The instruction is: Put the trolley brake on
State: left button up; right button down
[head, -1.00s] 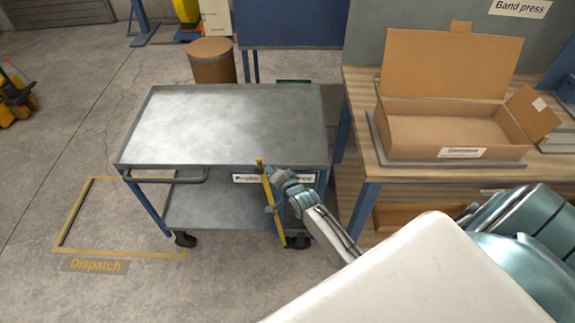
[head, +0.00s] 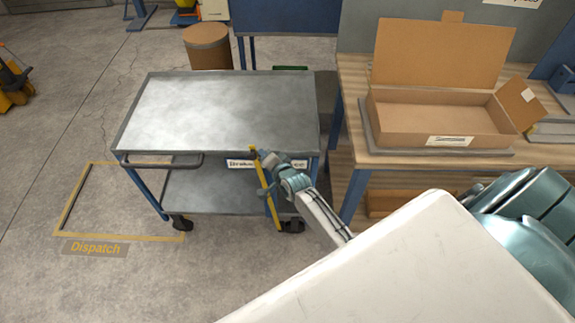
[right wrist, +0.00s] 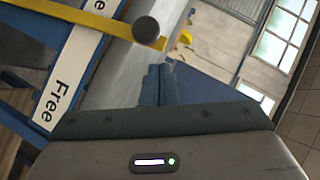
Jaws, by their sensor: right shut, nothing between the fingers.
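The grey trolley (head: 220,105) stands on the floor with blue legs. Its yellow brake lever (head: 269,201) is at the right of its near side and leans, its top to the left of its foot. The lever top crosses a white label (head: 240,163) reading "Brake" at left; "Free" shows in the right wrist view (right wrist: 66,88). My right gripper (head: 264,156) is shut and empty, just right of the lever top; I cannot tell whether it touches. A dark round knob (right wrist: 147,28) is by the yellow strip in the right wrist view. My left gripper is out of view.
A wooden bench (head: 354,108) with an open cardboard box (head: 436,118) stands right of the trolley. A brown drum (head: 208,48) is behind it. A yellow-outlined "Dispatch" floor area (head: 95,248) lies at left, partly under the trolley.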

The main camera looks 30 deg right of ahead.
pick_arm(q)
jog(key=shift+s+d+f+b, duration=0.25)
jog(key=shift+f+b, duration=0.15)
jog(key=shift+b, duration=0.2)
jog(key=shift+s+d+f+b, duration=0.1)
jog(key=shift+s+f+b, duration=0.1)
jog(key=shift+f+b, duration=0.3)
pick_arm(e)
jog(key=d+v, duration=0.1)
jog(key=v, duration=0.9)
jog(key=shift+s+r, duration=0.3)
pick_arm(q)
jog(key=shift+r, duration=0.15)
pick_arm(e)
jog(key=shift+s, duration=0.1)
